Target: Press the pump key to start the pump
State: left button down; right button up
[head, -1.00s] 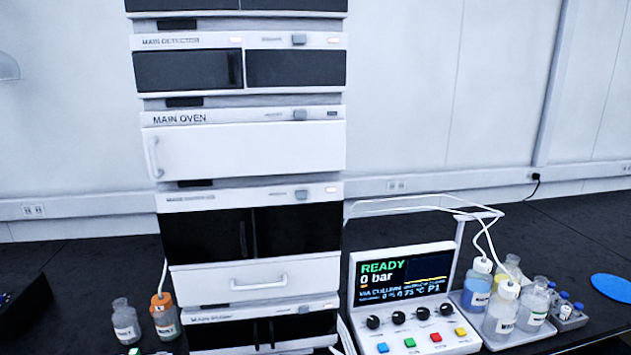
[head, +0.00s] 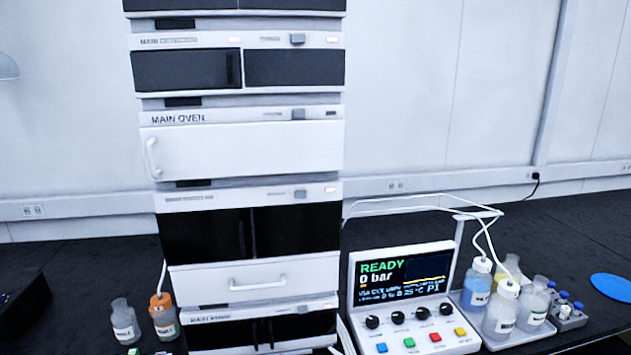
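The control panel (head: 352,318) stands to the right of the instrument stack. Its screen (head: 402,276) reads READY and 0 bar. Below the screen is a row of black knobs, then a row of coloured keys: blue (head: 382,348), green (head: 409,342), red (head: 435,337) and yellow (head: 460,332). The key labels are too small to read, so I cannot tell which one is the pump key. The module at the bottom of the stack, labelled MAIN PUMP as far as I can read (head: 212,318), is cut off by the lower edge. Neither gripper is in view.
The tall instrument stack (head: 240,150) fills the left middle. Solvent bottles with tubing (head: 502,310) stand on a tray right of the panel, beside a small vial rack (head: 568,316). Two bottles (head: 124,320) stand left of the stack. A blue disc (head: 611,288) lies at right.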

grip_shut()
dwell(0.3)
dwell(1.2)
